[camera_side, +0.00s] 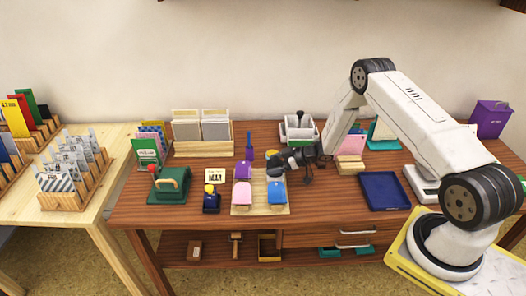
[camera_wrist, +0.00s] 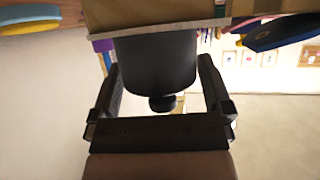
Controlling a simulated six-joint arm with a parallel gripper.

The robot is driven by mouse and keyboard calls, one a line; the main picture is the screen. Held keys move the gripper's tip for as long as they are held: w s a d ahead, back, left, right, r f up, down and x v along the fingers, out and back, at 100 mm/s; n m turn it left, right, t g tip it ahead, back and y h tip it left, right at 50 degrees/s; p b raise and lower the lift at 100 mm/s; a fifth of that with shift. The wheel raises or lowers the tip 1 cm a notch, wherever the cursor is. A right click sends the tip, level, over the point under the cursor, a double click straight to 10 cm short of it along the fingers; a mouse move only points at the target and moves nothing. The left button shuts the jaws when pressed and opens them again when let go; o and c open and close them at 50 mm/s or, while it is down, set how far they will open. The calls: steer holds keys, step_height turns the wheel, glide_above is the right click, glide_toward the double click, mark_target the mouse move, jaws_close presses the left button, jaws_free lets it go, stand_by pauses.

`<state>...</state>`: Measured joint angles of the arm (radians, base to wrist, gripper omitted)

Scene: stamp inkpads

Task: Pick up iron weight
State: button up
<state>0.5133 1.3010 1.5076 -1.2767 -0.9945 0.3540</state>
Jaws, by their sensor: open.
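The iron weight (camera_wrist: 155,65) appears to be the dark cylinder with a small round knob in the wrist view. It sits between the two fingers of my gripper (camera_wrist: 158,75), one finger on each side. The fingers are open, and I cannot tell whether either one touches the cylinder. In the side view my gripper (camera_side: 290,162) is low over the table, just right of the middle mat. It is dark against dark there, so the weight cannot be clearly told apart from the fingers.
A wooden mat (camera_side: 261,209) with pink, purple and blue pads lies in front of my gripper. A blue tray (camera_side: 385,190) is to the right and a wooden block (camera_side: 350,165) close by. A white tray (camera_side: 290,133) stands behind. A green stamp press (camera_side: 170,186) is at the left.

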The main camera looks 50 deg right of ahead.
jaws_close()
steer(key=shift+r, duration=0.1)
stand_by(0.4)
steer(key=shift+r, duration=0.15)
steer(key=shift+r, duration=0.7)
steer(key=s+a+r, duration=0.3)
steer(key=s+r, duration=0.8)
steer(key=s, duration=0.2)
steer(key=shift+s, duration=0.35)
steer(key=shift+r, duration=0.1)
